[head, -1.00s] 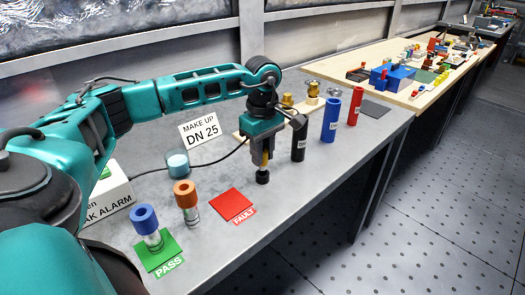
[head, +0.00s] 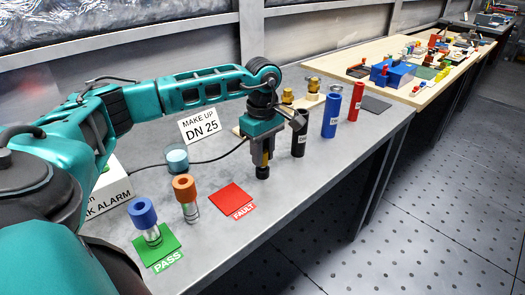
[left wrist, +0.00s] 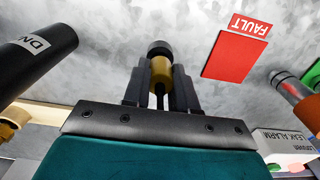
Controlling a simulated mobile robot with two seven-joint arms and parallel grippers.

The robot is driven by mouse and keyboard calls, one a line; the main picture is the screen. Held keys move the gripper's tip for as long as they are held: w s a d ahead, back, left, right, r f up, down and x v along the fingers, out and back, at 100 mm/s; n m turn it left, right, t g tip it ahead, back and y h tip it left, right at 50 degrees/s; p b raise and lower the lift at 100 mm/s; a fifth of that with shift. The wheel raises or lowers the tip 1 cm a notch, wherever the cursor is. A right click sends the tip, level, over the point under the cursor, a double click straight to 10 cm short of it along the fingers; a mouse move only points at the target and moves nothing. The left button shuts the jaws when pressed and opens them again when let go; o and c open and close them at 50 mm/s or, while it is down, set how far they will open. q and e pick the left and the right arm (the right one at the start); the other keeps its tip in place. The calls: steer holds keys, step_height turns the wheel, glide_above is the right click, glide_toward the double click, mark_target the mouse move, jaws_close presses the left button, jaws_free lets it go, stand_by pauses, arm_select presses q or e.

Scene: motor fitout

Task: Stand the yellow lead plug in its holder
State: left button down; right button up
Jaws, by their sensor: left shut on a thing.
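My left gripper (head: 262,163) points down over the bench and is shut on the yellow lead plug (head: 265,158). In the left wrist view the yellow body (left wrist: 161,68) sits between the two dark fingers. A dark round piece (head: 262,173) is at its lower end and also shows in the left wrist view (left wrist: 160,48). I cannot tell whether that piece is the holder or part of the plug, nor whether it touches the bench. The plug looks about upright. A black lead (head: 212,162) runs across the bench towards the gripper. My right gripper is not in view.
The black cylinder (head: 299,138) stands close right of the gripper, with blue (head: 331,114) and red (head: 355,102) ones beyond. The red FAULT mat (head: 233,198) is left. An orange-capped piece (head: 186,196) and a blue-capped one (head: 146,218) on the green PASS mat stand nearer.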

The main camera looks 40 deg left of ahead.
arm_select(q)
steer(key=shift+f+b, duration=0.35)
steer(key=shift+f, duration=0.35)
steer(key=shift+c, duration=1.7)
jaws_free()
steer(key=shift+r, duration=0.2)
steer(key=shift+r+p, duration=2.4)
steer(key=shift+r, duration=0.5)
